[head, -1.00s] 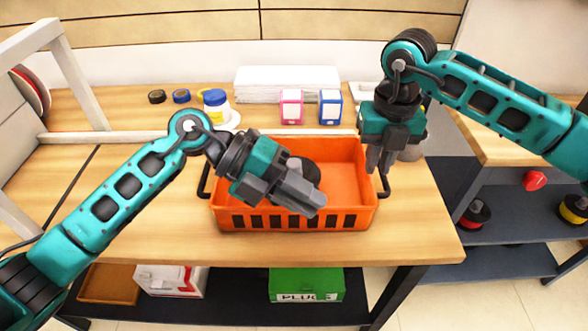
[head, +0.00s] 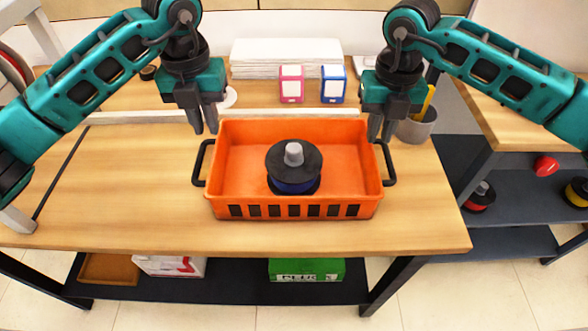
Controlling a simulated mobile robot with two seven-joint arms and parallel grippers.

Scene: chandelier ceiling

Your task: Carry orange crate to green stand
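The orange crate (head: 294,211) stands upright on the wooden table in the middle of the head view. It has a black handle on its left (head: 199,163) and one on its right (head: 388,163). A dark round spool with a grey knob (head: 293,160) sits inside it. My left gripper (head: 206,130) points down above the left handle, apart from it, fingers slightly parted and empty. My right gripper (head: 380,137) points down just above the right handle, fingers parted and empty. No green stand is clearly visible.
White paper stack (head: 285,58), pink box (head: 291,84) and blue box (head: 333,84) stand behind the crate. A grey cup (head: 417,124) is behind the right handle. A green box (head: 306,270) lies on the lower shelf.

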